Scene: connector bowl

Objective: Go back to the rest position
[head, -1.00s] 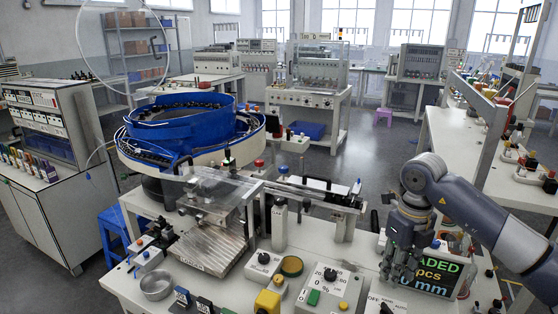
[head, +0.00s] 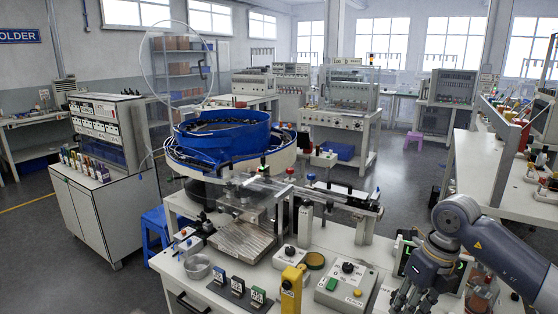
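My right gripper (head: 413,297) is at the lower right, pointing down beside the front right part of the white workbench. Its arm comes in from the right edge. The fingers are small and partly cut by the bottom edge, so their opening cannot be told. No held thing shows at them. A lit display (head: 404,262) stands behind the gripper and is mostly hidden by it. The blue feeder bowl (head: 222,150) stands at the back left of the bench, apart from the gripper. My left gripper is not in view.
The workbench (head: 330,248) carries a yellow box (head: 291,288), a control box with a knob (head: 346,283), a metal dish (head: 197,267) and small labelled blocks (head: 237,287). A white cabinet (head: 98,210) stands at left. Grey floor (head: 60,255) is open at the left.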

